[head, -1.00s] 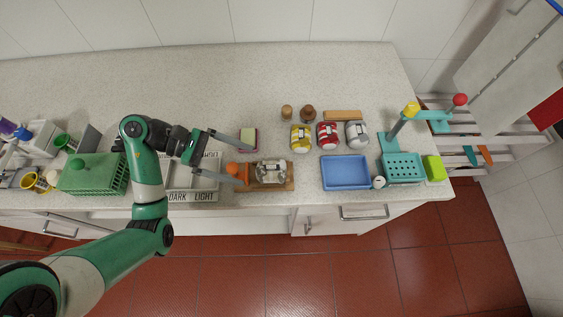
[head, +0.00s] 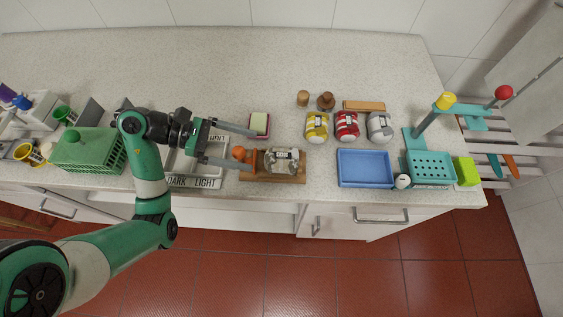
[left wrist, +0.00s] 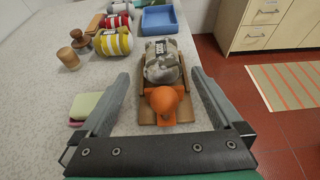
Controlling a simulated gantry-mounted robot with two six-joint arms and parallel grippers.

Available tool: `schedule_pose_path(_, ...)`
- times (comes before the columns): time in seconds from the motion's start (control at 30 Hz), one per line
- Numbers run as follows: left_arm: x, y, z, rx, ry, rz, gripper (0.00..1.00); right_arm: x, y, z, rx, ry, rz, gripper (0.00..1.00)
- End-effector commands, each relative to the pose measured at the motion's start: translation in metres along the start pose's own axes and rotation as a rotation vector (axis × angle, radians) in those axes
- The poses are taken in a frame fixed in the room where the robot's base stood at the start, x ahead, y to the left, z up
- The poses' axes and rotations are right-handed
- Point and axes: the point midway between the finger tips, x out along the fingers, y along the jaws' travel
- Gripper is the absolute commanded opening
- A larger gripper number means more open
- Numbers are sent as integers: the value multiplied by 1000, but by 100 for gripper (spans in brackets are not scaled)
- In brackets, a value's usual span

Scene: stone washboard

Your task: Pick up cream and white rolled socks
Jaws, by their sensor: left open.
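A grey-and-off-white patterned roll (head: 282,160) lies on a wooden board (head: 300,178) with an orange ball-shaped knob (head: 241,153) at its left end. In the left wrist view this roll (left wrist: 162,62) sits straight ahead, beyond the knob (left wrist: 165,99). Yellow-and-white (head: 316,126), red-and-white (head: 346,125) and grey-and-white (head: 379,126) rolls stand in a row behind the blue tray. I cannot tell for sure which roll is the cream and white socks. My left gripper (head: 249,149) is open and empty, its fingers spread either side of the knob's end of the board. My right gripper is not in view.
A pink-and-cream sponge-like block (head: 259,124) lies close to the far finger. A blue tray (head: 366,184) and a teal perforated basket (head: 431,168) stand at the right. A green basket (head: 88,154) stands left. The back of the counter is clear.

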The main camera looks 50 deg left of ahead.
Motion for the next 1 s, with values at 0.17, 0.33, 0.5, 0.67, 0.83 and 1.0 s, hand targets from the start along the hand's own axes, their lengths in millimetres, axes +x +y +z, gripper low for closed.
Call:
schedule_pose_path(0.17,6,0,0,0,0,1,100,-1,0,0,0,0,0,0)
schedule_pose_path(0.33,30,-4,-4,2,0,-4,100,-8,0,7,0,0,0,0)
schedule_pose_path(0.5,54,-4,-3,2,0,-2,100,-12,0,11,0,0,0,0)
schedule_pose_path(0.67,56,-4,-2,1,0,2,100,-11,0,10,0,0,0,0)
schedule_pose_path(0.83,56,-4,-2,1,0,2,86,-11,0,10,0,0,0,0)
schedule_pose_path(1.0,56,-4,-2,1,0,2,55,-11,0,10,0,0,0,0)
